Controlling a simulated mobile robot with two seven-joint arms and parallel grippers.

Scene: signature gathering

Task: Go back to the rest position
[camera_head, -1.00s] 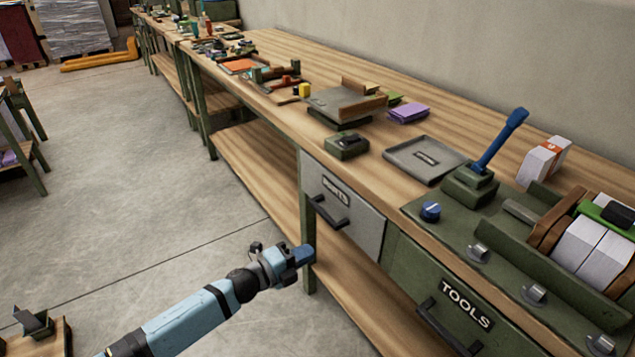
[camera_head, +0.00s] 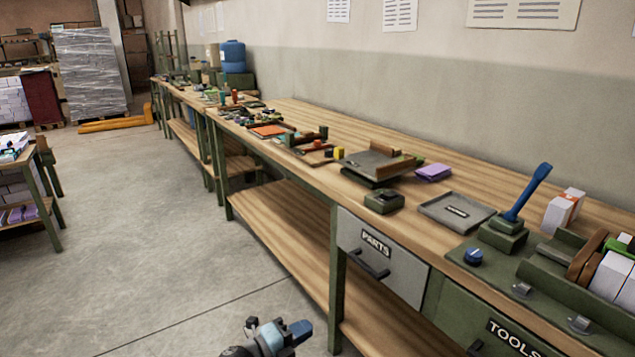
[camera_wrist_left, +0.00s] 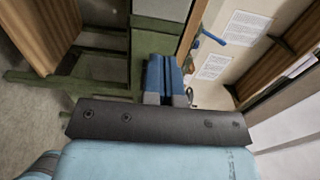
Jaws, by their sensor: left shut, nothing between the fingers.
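My left gripper (camera_head: 290,335) is low in the head view, at the bottom edge, in front of the workbench and apart from it. Its blue fingers are together with nothing between them. In the left wrist view its shut blue fingers (camera_wrist_left: 164,78) point away from the camera, with bench parts and wall papers beyond. Most of my left arm is below the head view's edge. My right gripper is not in view.
The long wooden workbench (camera_head: 290,108) runs along the wall, with a PARTS drawer (camera_head: 385,262) and a TOOLS drawer (camera_head: 490,325), both shut. A grey tray (camera_head: 457,211) and a blue-handled lever (camera_head: 528,190) stand on top. The concrete floor (camera_head: 150,240) at left is clear.

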